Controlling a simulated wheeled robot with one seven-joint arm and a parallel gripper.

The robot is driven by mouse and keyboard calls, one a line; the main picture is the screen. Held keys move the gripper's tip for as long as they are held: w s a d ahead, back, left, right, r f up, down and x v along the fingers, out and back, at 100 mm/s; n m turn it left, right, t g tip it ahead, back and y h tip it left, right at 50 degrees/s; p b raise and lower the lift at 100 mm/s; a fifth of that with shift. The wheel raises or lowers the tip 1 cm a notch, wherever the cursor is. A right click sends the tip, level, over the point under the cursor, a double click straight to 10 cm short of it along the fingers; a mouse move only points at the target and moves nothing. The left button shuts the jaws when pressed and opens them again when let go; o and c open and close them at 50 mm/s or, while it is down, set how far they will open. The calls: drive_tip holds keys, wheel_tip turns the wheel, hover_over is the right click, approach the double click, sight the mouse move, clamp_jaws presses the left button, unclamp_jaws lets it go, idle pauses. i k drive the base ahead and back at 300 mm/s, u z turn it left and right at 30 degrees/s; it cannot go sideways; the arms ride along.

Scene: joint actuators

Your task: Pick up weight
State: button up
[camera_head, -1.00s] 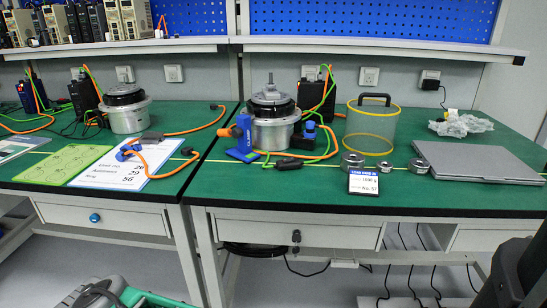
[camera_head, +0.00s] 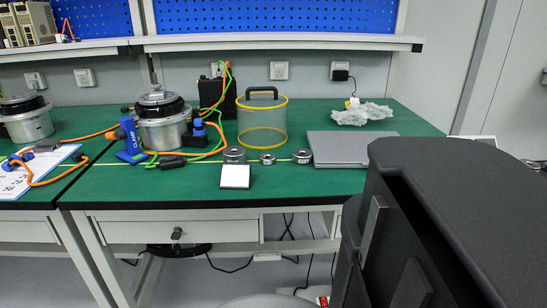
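Three round silver weights stand in a row on the green bench: a larger left weight (camera_head: 234,155), a small middle weight (camera_head: 267,159) and a right weight (camera_head: 302,157). A white card (camera_head: 235,177) stands in front of the left weight and hides its lower part. My gripper (camera_head: 392,257) is large and dark in the right foreground, close to the camera. Two grey finger plates show apart, with nothing seen between them. It is apart from the weights, in front of the bench's right part.
A grey laptop (camera_head: 340,148) lies right of the weights. A clear yellow-rimmed cylinder (camera_head: 262,122) stands behind them. A motor unit (camera_head: 163,125), blue clamp (camera_head: 131,143) and orange cables are to the left.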

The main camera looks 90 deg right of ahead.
sight(231, 153)
drive_tip(key=k, duration=0.4)
drive_tip(key=z, duration=0.7)
